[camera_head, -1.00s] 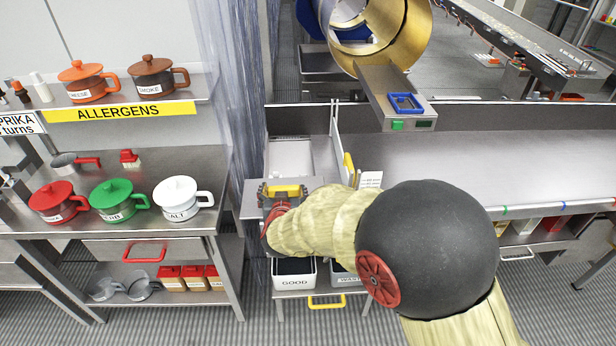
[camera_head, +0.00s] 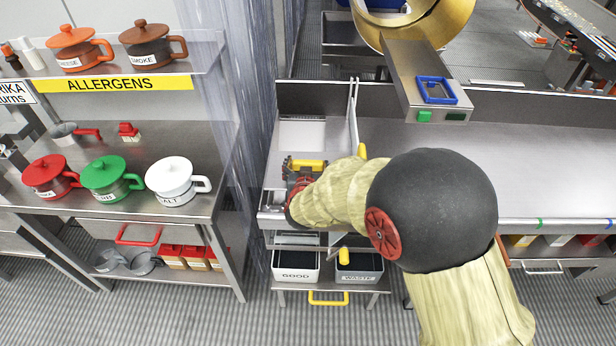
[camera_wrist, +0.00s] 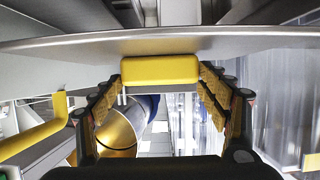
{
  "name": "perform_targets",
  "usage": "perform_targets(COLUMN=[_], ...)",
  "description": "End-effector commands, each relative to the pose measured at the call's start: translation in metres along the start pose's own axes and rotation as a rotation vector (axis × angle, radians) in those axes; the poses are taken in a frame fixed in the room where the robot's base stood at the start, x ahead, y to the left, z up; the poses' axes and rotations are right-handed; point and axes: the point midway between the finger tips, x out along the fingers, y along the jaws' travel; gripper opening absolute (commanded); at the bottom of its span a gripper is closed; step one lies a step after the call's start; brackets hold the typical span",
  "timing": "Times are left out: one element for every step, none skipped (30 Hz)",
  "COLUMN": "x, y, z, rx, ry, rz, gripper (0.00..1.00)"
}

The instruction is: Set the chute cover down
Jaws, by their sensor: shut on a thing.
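The chute cover (camera_wrist: 240,37) shows in the wrist view as a grey metal plate crossing the top, seen edge-on. Its yellow handle (camera_wrist: 160,71) sits between the fingertips of my gripper (camera_wrist: 160,80), which is shut on it. In the head view, the yellow handle (camera_head: 309,164) shows at my gripper (camera_head: 302,173), over the front left end of the steel counter (camera_head: 400,170). My wrist and arm hide much of the cover there. I cannot tell whether the plate touches the counter.
GOOD (camera_head: 296,268) and WASTE (camera_head: 358,268) bins sit below. Lidded pots, including a white one (camera_head: 172,180), crowd the left table. The counter is clear to the right.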

Motion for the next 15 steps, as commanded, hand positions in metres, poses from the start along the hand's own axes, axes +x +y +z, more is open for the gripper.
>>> perform_targets(x=[0.004,0.005,0.008,0.01,0.012,0.014,0.015,0.016,0.016,0.016,0.016,0.016,0.016,0.016,0.016], y=[0.0,0.0,0.0,0.0,0.0,0.0,0.0,0.0,0.0,0.0,0.0,0.0,0.0,0.0,0.0], z=[0.009,0.013,0.019,0.024,0.028,0.033,0.036,0.038,0.039,0.038,0.038,0.037,0.037,0.037,0.037], rx=[-0.001,-0.001,0.0,-0.001,-0.001,0.0,0.0,0.0,0.0,0.0,0.0,0.001,0.0,0.0,0.0], ry=[-0.001,-0.001,-0.001,0.0,0.0,0.0,0.0,0.0,0.001,0.001,0.001,0.001,0.001,0.001,0.001], rz=[0.0,0.0,0.001,0.001,0.001,0.001,0.0,0.0,0.0,0.0,0.0,0.0,0.0,0.0,0.0], gripper=[0.36,0.36,0.36,0.36,0.36,0.36,0.36,0.36,0.36,0.36,0.36,0.36,0.36,0.36,0.36])
